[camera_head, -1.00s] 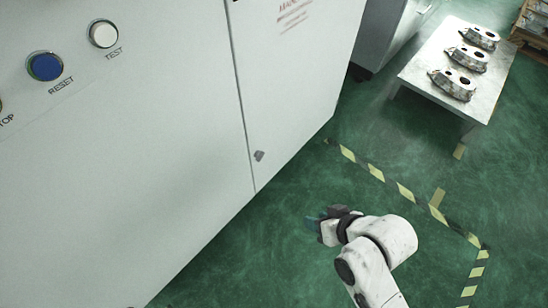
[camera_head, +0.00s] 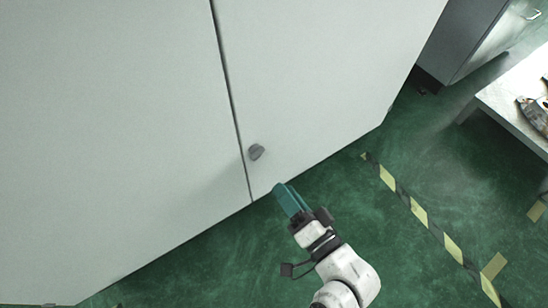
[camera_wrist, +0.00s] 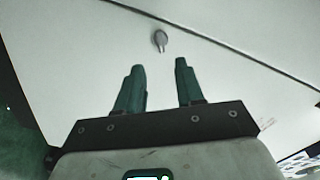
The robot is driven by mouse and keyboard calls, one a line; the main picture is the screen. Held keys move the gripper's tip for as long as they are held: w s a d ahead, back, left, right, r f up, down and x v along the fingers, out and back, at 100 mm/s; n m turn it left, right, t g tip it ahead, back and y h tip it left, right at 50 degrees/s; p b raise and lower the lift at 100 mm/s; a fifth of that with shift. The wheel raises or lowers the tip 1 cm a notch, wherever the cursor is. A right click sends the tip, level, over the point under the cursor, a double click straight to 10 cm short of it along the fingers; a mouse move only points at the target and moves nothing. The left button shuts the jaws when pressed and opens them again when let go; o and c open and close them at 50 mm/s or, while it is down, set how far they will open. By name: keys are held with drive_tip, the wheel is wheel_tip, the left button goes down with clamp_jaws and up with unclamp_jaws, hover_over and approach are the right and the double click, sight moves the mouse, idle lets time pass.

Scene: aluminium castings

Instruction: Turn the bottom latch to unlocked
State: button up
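The bottom latch (camera_head: 256,152) is a small grey knob on the white cabinet door, just right of the vertical door seam and near the lower edge. In the wrist view the latch (camera_wrist: 160,40) shows ahead of and between the fingertips, with a gap to it. My gripper (camera_head: 280,190) is below and right of the latch in the head view, its green fingers pointing toward the door. In the wrist view my gripper (camera_wrist: 160,64) has its two fingers apart with nothing between them.
The white cabinet (camera_head: 120,130) fills the left and middle. The green floor (camera_head: 420,170) is clear on the right, with a yellow-black tape line (camera_head: 420,213). A table (camera_head: 510,110) with a metal casting (camera_head: 536,112) stands at the right edge, near a grey cabinet (camera_head: 475,40).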

sight(260, 156)
drive_tip(key=x, duration=1)
drive_tip(key=shift+w+a, duration=0.15)
drive_tip(key=shift+w, duration=0.25)
clamp_jaws()
